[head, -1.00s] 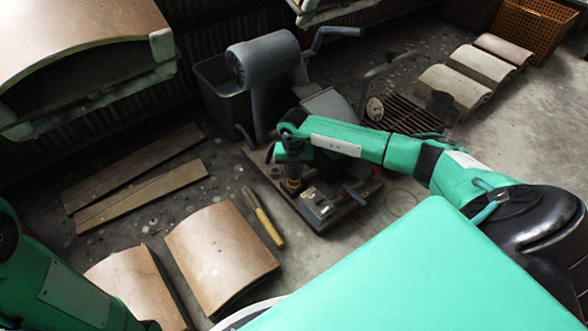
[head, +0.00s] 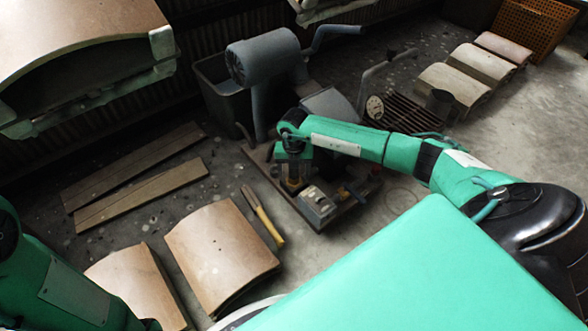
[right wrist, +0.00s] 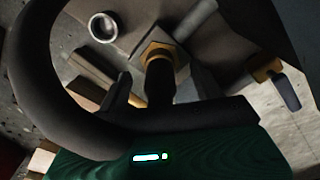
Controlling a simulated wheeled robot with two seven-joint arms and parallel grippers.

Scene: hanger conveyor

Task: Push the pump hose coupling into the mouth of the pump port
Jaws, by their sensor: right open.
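My right gripper (head: 294,178) points down over the pump's baseplate (head: 335,222), close above a brass-yellow fitting (head: 292,186). In the right wrist view, the brass hexagonal fitting (right wrist: 158,47) sits on a square pale plate, with a dark cylindrical part (right wrist: 160,82) rising from it between my open dark fingers. I cannot tell the coupling from the port there, nor whether they touch. A thick dark curved tube (right wrist: 35,95), perhaps the hose, arcs around the left. My left gripper is out of view; only my left arm shows at lower left.
The grey pump body (head: 264,60) with a crank stands behind. A grey box (head: 318,205) sits on the baseplate. A metal ring (right wrist: 103,27) shows in the wrist view. A yellow-handled chisel (head: 263,217), curved tiles (head: 221,252) and planks (head: 140,195) lie to the left.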

